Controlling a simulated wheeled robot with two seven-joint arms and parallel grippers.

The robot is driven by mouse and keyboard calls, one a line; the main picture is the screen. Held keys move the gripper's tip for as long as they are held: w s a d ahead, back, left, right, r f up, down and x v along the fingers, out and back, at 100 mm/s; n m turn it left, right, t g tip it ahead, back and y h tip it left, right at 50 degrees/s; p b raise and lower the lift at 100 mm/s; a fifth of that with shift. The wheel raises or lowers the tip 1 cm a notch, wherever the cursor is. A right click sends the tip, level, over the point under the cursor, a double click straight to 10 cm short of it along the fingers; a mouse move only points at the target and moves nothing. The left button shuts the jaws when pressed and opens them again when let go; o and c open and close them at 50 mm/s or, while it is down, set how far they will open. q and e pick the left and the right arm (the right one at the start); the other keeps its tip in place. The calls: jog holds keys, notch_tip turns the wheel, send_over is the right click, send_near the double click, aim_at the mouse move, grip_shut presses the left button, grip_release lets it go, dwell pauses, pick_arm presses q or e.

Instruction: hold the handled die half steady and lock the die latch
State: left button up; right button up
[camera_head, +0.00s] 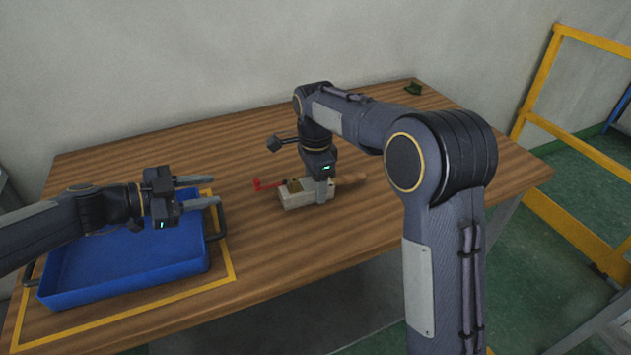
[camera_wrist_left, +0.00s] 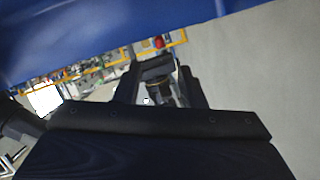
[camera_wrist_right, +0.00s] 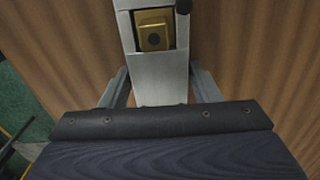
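My left gripper (camera_head: 208,191) is open and empty, pointing right above the blue tray, well left of the latch.
The blue tray (camera_head: 75,290) stands at the table's left inside a yellow outline. A small dark green object (camera_head: 413,88) lies at the back right corner. A yellow rail (camera_head: 575,222) stands beyond the table. Bare tabletop separates tray and die.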

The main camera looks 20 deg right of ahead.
jog(key=c, duration=1)
pick_arm(q)
jog(key=shift+w+r, duration=0.15)
jog(key=c, duration=0.4)
jog(key=w+r+g, duration=0.1)
jog(key=w+d+r+n+g+y, duration=0.1)
jog(key=w+r+g, duration=0.1)
jog(key=shift+w+d+r+n, duration=0.1)
jog(key=shift+r+n, duration=0.05)
jog(key=shift+n, duration=0.15)
grip_shut()
jog(key=w+r+n+y, duration=0.1)
jog(key=n+y, duration=0.1)
jog(key=w+a+r+n+y, duration=0.1)
jog(key=n+y, duration=0.1)
jog(key=n, duration=0.1)
jog(key=w+a+r+n+g+y, duration=0.1)
jog(key=w+n, duration=0.1)
jog(key=n, duration=0.1)
jog(key=shift+a+y, duration=0.15)
jog(key=shift+y, duration=0.25)
